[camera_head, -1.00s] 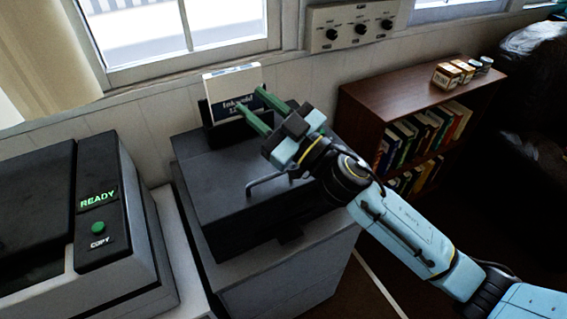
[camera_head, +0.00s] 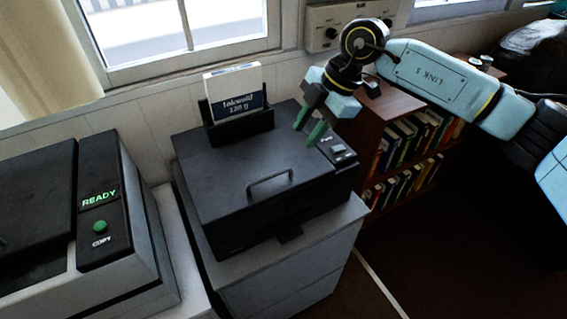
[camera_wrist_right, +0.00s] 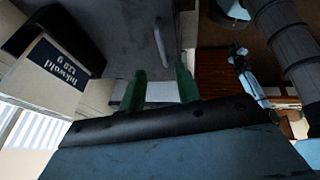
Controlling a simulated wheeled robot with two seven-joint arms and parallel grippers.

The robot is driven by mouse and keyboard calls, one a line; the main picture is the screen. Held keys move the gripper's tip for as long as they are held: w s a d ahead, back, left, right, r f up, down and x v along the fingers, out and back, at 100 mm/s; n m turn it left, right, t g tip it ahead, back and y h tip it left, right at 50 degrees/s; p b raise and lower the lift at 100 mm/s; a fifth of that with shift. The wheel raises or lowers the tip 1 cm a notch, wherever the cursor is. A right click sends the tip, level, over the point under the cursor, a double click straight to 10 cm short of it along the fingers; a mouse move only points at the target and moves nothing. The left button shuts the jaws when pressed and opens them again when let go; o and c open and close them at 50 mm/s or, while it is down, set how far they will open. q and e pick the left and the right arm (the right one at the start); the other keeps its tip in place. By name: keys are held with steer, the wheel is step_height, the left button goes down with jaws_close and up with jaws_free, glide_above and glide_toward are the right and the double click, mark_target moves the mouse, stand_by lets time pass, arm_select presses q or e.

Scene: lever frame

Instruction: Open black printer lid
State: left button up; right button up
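The black printer (camera_head: 222,213) stands on a grey cabinet in the middle of the head view. Its flat lid (camera_head: 225,175) lies shut, with a grey bar handle (camera_head: 270,180) near its front. The handle also shows in the right wrist view (camera_wrist_right: 161,42). My right gripper (camera_head: 307,134) is above the right rear of the printer, near the small button panel (camera_head: 338,150). Its green fingers point down and left, clear of the handle. In the right wrist view the fingers (camera_wrist_right: 160,82) are apart with nothing between them. My left gripper is not in view.
A paper box (camera_head: 236,92) stands in a black holder (camera_head: 240,131) at the printer's rear. A copier (camera_head: 150,240) with a READY display stands on the left. A bookshelf (camera_head: 400,105) is on the right, behind my right arm. A wall panel with knobs (camera_head: 322,38) is behind.

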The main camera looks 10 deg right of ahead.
mark_target(283, 172)
steer(key=p+x, duration=0.1)
steer(key=x, duration=1)
steer(key=shift+a+f, duration=0.2)
steer(key=shift+f, duration=0.05)
steer(key=shift+c, duration=0.2)
jaws_close()
